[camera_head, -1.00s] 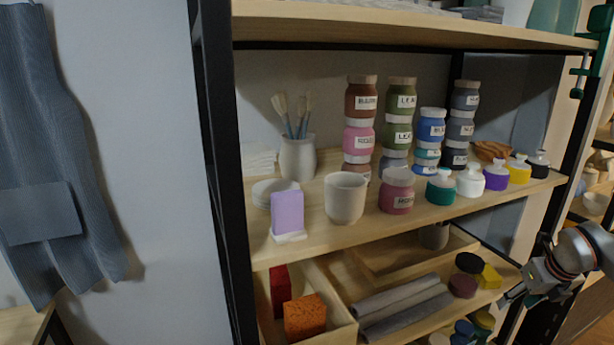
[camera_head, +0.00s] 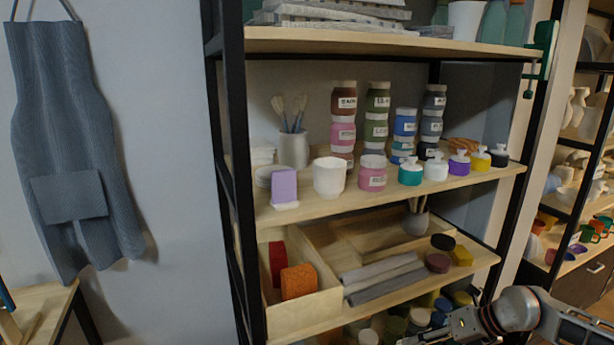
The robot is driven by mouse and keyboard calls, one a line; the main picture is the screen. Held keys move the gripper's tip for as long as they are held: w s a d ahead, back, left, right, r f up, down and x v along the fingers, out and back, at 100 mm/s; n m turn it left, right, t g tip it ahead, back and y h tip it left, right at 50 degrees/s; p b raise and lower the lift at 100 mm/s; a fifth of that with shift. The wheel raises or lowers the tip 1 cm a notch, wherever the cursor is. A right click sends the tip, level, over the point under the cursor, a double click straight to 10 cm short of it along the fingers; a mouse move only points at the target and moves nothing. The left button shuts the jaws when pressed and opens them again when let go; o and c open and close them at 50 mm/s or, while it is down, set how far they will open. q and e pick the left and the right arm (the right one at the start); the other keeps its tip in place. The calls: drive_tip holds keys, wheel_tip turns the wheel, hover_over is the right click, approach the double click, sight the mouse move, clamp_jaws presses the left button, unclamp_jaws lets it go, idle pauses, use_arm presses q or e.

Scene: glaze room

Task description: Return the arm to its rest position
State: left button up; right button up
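My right arm comes in from the lower right in the head view. Its gripper (camera_head: 432,337) is at the bottom edge, in front of the lower part of the shelf unit. The gripper is partly cut off by the frame, and its fingertips are too unclear to tell open from shut. I see nothing held in it. My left gripper is not in view.
The shelf unit (camera_head: 398,202) holds stacked glaze jars (camera_head: 343,119), a white cup (camera_head: 329,177), a purple block (camera_head: 284,186) and small bottles (camera_head: 410,171). A wooden bin (camera_head: 312,311) holds red and orange blocks. An apron (camera_head: 68,150) hangs at left.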

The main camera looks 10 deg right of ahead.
drive_tip(key=s+a+r+m+t+y, duration=0.1)
drive_tip(key=s+a+m+t+y, duration=0.15)
drive_tip(key=a, duration=0.45)
drive_tip(key=s+a+m+t+y, duration=0.1)
drive_tip(key=a+m+y, duration=0.1)
drive_tip(key=a+m, duration=0.3)
drive_tip(key=s+a+r+m+t+y, duration=0.1)
drive_tip(key=a+m+t+y, duration=0.1)
drive_tip(key=a, duration=0.6)
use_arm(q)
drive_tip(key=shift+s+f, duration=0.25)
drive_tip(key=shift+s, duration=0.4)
use_arm(e)
drive_tip(key=s+d+f+m+h, duration=0.4)
drive_tip(key=s+f+m+h, duration=0.1)
drive_tip(key=s+f+m, duration=0.4)
drive_tip(key=s+d+f+m+h, duration=0.5)
drive_tip(key=s+f+m, duration=0.3)
drive_tip(key=f+m, duration=0.3)
drive_tip(key=shift+s+f+m+t+h, duration=0.4)
drive_tip(key=shift+m+h, duration=0.25)
drive_tip(key=shift+m, duration=0.4)
